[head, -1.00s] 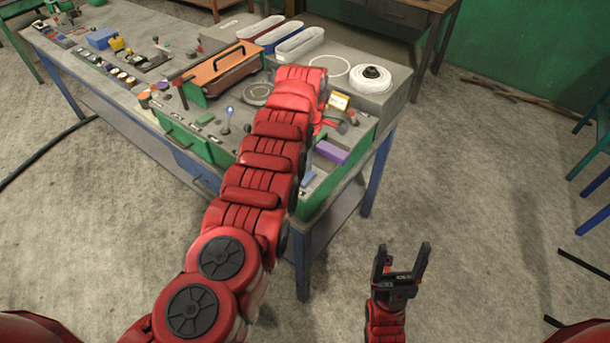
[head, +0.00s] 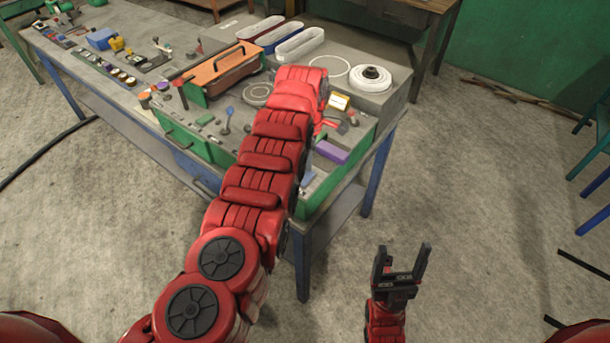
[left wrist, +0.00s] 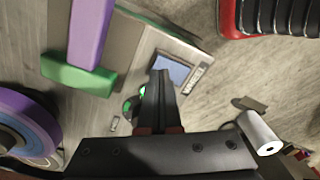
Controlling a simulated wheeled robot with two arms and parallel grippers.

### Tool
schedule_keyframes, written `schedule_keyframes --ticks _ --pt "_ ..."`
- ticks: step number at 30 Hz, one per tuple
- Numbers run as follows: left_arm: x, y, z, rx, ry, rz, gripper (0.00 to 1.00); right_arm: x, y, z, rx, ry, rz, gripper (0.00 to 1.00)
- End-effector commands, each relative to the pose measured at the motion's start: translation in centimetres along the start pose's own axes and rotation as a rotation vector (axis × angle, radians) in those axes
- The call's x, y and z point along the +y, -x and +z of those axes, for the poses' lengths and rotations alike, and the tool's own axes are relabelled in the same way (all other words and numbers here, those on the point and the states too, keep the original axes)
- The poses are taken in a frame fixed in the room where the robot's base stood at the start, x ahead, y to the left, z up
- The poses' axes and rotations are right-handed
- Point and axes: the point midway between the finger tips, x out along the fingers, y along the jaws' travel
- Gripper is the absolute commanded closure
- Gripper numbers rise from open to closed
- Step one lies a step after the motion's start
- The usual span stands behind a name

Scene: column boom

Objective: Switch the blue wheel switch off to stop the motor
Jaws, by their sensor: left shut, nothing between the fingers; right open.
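A blue square (left wrist: 174,70) on a grey panel, with a label beside it, shows in the left wrist view; I cannot tell for sure that it is the blue wheel switch. My left gripper (left wrist: 161,80) is shut and empty, its tips over or against the panel beside the square; contact is unclear. In the head view my left arm hides that gripper. A blue piece (head: 308,177) sits at the green bench unit's front right. A blue-topped knob (head: 229,111) and a grey ringed disc (head: 257,94) are left of my arm. My right gripper (head: 402,268) is open and empty, off the table.
An orange box (head: 221,74), long trays (head: 300,43) and a white round piece (head: 371,77) stand behind.

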Motion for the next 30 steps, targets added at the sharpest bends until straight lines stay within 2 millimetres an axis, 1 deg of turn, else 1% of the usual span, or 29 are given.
schedule_keyframes --ticks 16,30 --pt "0.0 -0.04 0.0 0.0 0.0 0.0 1.0 0.0 0.04 0.0 0.0 0.0 0.0 0.26" --pt "0.01 -0.73 0.0 0.0 0.0 0.0 1.0 -0.03 0.56 0.09 0.0 0.0 0.0 0.26"
